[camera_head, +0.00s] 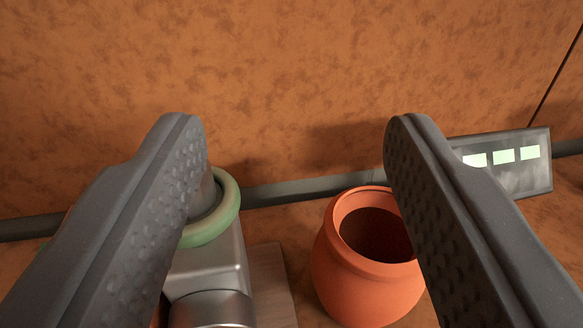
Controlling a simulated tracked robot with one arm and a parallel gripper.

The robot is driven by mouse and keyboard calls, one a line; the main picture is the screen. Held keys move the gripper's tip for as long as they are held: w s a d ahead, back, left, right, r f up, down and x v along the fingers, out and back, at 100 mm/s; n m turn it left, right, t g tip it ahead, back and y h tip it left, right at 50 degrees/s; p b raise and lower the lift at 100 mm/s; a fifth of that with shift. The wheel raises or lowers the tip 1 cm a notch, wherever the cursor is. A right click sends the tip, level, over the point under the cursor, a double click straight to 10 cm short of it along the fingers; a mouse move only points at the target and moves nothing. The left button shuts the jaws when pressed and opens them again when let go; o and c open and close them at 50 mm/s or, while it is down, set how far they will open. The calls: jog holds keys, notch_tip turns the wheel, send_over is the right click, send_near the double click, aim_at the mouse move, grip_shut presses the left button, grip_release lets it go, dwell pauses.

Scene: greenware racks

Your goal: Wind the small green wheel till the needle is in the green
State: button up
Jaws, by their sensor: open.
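My gripper (293,135) is open, with its two dark grey textured fingers spread wide and nothing held between them. The small green wheel (226,213) is a pale green ring on top of a light metal housing (212,262). It is partly hidden behind my left finger, so only its right side and lower edge show clearly. I cannot tell whether the finger touches it. No gauge needle or green zone shows in this view.
An open terracotta pot (350,268) stands right of the housing, partly behind my right finger. A grey panel with several lit pale rectangles (525,180) is at the right. A mottled orange wall (290,60) rises behind, with a grey rail (300,190) along its foot.

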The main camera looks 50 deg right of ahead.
jog(key=s, duration=0.7)
jog(key=shift+s+r+b, duration=0.15)
jog(key=shift+r+b, duration=0.15)
jog(key=shift+b, duration=0.15)
jog(key=shift+a, duration=0.1)
